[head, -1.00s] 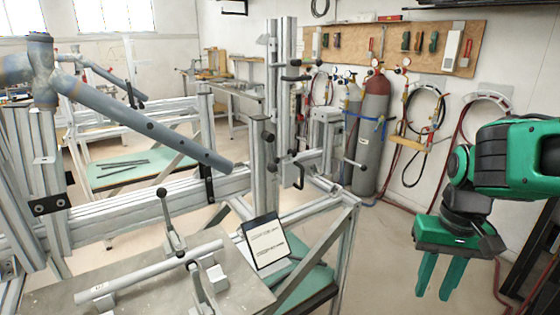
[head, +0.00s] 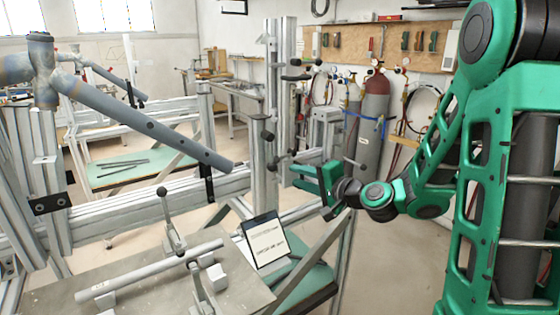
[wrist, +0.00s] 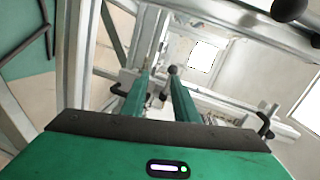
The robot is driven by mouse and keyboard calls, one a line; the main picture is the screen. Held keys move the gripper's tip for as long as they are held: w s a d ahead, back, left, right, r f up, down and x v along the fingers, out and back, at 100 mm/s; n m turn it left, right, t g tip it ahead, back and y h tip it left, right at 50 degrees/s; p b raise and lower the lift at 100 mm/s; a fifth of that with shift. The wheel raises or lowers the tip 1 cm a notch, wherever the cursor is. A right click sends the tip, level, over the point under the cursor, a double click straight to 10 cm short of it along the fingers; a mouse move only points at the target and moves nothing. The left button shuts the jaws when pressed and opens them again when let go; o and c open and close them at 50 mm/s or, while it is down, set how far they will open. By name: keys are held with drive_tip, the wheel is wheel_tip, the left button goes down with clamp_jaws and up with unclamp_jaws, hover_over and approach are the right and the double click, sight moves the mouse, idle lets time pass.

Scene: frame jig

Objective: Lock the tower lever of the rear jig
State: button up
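The rear jig's tower (head: 280,100) is an upright aluminium profile behind the bench, with several black levers and knobs on it. My gripper (head: 298,177) is at the tower's lower right side, arm stretched in from the right. In the wrist view, its two green fingers (wrist: 160,84) are apart. A lever with a black ball knob (wrist: 172,70) shows between or just beyond the fingertips; I cannot tell if they touch it. A black hooked handle (wrist: 122,91) is left of the fingers and another (wrist: 265,125) right. Which one is the tower lever is unclear. My gripper hides part of the clamp area.
A blue-grey tube frame (head: 140,122) sits in the jig at left. A bench (head: 130,300) in front holds a grey tube (head: 150,272) and upright toggle levers (head: 170,225). A sign (head: 265,242) stands beside it. Gas cylinders (head: 373,115) stand behind.

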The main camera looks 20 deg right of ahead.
sight(282, 158)
drive_tip(key=w, duration=0.4)
drive_tip(key=w+a+m+t, duration=0.1)
drive_tip(key=w, duration=0.3)
drive_tip(key=w+a+r+m, duration=0.1)
drive_tip(key=w, duration=0.2)
drive_tip(key=shift+w+t+h, duration=0.3)
drive_tip(key=shift+w, duration=0.1)
clamp_jaws()
drive_tip(key=shift+f, duration=0.15)
idle(0.9)
